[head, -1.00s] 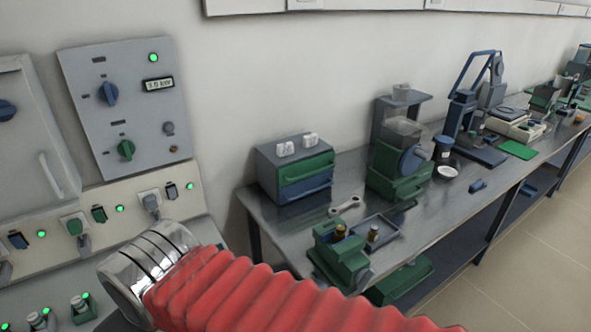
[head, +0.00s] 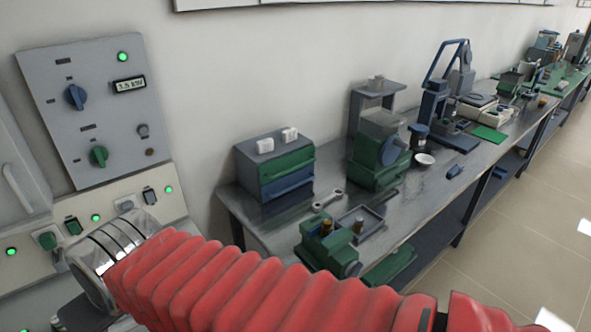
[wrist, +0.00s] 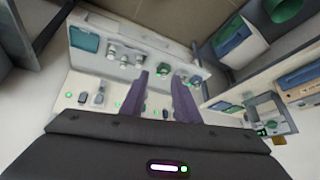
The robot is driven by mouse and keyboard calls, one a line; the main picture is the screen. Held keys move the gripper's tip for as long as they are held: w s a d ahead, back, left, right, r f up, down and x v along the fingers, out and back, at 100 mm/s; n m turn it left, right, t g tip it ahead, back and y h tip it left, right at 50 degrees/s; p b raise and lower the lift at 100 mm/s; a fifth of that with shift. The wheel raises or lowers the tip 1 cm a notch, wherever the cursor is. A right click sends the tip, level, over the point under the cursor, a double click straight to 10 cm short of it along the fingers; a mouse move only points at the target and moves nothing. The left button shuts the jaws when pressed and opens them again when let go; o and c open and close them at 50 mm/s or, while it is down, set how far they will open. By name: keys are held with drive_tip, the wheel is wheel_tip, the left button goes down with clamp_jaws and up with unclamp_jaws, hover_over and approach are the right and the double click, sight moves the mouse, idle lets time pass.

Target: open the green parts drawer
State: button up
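The green parts drawer (head: 287,164) is the upper drawer of a small grey cabinet (head: 248,178) at the near left end of the bench. It looks shut, above a blue drawer (head: 289,184). My gripper (wrist: 160,76) shows in the wrist view with its two dark fingers apart and nothing between them. It faces a pale panel with switches and green lamps, away from the cabinet. I cannot make out the drawer in the wrist view.
A wall control box (head: 95,110) and a socket panel (head: 75,232) stand left of the bench (head: 330,195). A wrench (head: 327,200), a tray (head: 362,222) and a green vise-like device (head: 328,245) lie before the cabinet. A green machine (head: 378,160) stands right of it. Floor at right is clear.

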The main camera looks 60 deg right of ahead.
drive_tip(key=w+d+m+t+h, duration=0.1)
drive_tip(key=w+d+m+t, duration=0.1)
drive_tip(key=w+d+m, duration=0.5)
drive_tip(key=w+d+m+t+h, duration=0.1)
drive_tip(key=w+d+m+t, duration=0.2)
drive_tip(key=w, duration=0.8)
drive_tip(key=w+d+f+m+h, duration=0.1)
drive_tip(key=w+d+m+h, duration=0.3)
drive_tip(key=d, duration=0.6)
drive_tip(key=w+d+f+m+h, duration=0.25)
drive_tip(key=d+m, duration=0.25)
drive_tip(key=d, duration=0.4)
drive_tip(key=s+d+f+m+g+h, duration=0.25)
drive_tip(key=d+m, duration=0.25)
drive_tip(key=d, duration=0.5)
drive_tip(key=s+d+f+m+g+h, duration=0.25)
drive_tip(key=s+d+m+h, duration=0.2)
drive_tip(key=d, duration=0.45)
drive_tip(key=s+d+f+m+g+h, duration=0.1)
drive_tip(key=s+d+f+m+g, duration=0.3)
drive_tip(key=s, duration=0.3)
drive_tip(key=s+d+f+m+g+h, duration=0.2)
drive_tip(key=s+d+f+m+g, duration=0.2)
drive_tip(key=s, duration=0.4)
drive_tip(key=d+m, duration=0.1)
drive_tip(key=d, duration=0.1)
drive_tip(key=shift+d+f, duration=0.25)
drive_tip(key=shift+d, duration=0.1)
